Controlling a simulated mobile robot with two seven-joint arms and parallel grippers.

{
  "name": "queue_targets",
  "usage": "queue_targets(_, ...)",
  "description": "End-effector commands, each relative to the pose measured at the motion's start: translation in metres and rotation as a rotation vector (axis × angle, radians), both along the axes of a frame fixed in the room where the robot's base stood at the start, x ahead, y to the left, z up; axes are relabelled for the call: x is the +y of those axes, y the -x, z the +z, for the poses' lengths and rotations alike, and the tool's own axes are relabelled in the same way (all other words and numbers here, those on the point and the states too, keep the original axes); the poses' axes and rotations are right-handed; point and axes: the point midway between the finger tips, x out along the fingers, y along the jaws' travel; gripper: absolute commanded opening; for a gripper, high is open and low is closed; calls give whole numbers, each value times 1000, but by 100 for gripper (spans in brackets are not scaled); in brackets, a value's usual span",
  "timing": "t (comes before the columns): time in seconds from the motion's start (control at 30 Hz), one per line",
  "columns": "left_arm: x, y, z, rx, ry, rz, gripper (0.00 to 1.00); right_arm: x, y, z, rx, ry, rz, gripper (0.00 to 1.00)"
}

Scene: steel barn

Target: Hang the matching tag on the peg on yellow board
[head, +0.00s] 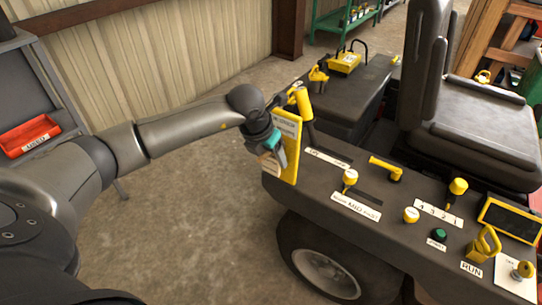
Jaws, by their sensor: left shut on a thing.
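The yellow board (293,150) stands upright at the left end of the dark machine console, with a pale printed label near its top. My left gripper (273,150) is right in front of the board's left part and is shut on a small tag. A pale, light-brown piece of the tag (268,164) shows just below the fingers; its marking is too small to read. A teal patch shows at the fingers. The peg is hidden behind the gripper or cannot be made out. I cannot tell whether the tag touches the board. My right gripper is not in view.
The console (330,180) carries yellow levers, knobs and a green button (438,235). A yellow-topped lever (302,101) rises close behind the board. A black seat (470,120) stands behind. A red bin (30,135) is at the far left. The floor between is clear.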

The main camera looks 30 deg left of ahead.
Motion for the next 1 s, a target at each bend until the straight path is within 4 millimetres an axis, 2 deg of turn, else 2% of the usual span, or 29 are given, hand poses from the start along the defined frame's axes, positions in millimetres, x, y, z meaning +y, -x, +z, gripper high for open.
queue_targets(0.47, 0, 0, 0, -1, 0, 0, 11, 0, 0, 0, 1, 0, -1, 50)
queue_targets(0.5, 0, 0, 0, -1, 0, 0, 65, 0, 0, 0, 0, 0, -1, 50)
queue_targets(0.8, 0, 0, 0, 0, 0, 0, 99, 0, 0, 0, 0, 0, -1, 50)
queue_targets(1.0, 0, 0, 0, 0, 0, 0, 100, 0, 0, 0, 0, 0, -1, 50)
